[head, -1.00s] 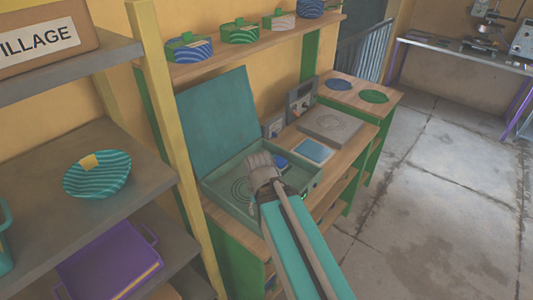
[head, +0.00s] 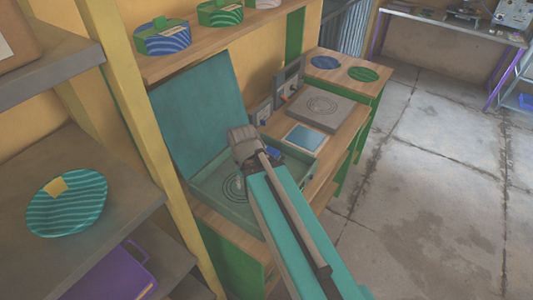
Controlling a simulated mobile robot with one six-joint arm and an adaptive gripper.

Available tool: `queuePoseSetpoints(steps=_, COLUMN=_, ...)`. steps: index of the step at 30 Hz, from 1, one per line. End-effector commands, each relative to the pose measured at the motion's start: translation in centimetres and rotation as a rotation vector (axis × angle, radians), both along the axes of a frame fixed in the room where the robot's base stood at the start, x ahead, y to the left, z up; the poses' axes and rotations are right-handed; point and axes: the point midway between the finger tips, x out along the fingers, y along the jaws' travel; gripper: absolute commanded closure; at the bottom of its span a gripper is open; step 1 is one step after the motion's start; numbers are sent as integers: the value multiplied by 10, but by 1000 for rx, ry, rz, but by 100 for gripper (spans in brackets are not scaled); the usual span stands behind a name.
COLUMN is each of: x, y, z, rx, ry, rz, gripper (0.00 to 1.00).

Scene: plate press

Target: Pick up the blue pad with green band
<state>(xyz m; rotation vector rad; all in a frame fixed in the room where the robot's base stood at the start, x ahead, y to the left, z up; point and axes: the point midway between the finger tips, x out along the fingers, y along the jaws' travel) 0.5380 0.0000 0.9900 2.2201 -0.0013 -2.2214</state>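A blue-and-white striped pad with a green band (head: 162,38) sits on the upper wooden shelf, near its left end. A small tan label shows on it. My gripper (head: 241,177) is lower and to the right of it, over the open teal press box on the counter. My wrist and arm hide most of the gripper, so its fingers do not show clearly. I see nothing held. A small blue item (head: 272,151) shows beside my wrist; I cannot tell what it is.
A green striped pad (head: 220,14) stands right of the blue one. The press's raised teal lid (head: 200,110) stands below the shelf. Floor at right is clear.

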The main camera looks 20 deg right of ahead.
Motion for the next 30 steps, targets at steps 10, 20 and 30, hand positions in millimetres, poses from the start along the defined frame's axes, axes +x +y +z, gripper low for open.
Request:
queuePoseSetpoints(steps=10, x=5, y=-2, z=1, rx=0, ry=0, rz=-48, gripper=0)
queuePoseSetpoints(steps=20, x=36, y=-23, z=9, rx=0, ry=-1, rz=-411, gripper=0)
queuePoseSetpoints(steps=30, x=81, y=-53, z=19, rx=0, ry=-1, rz=-993, gripper=0)
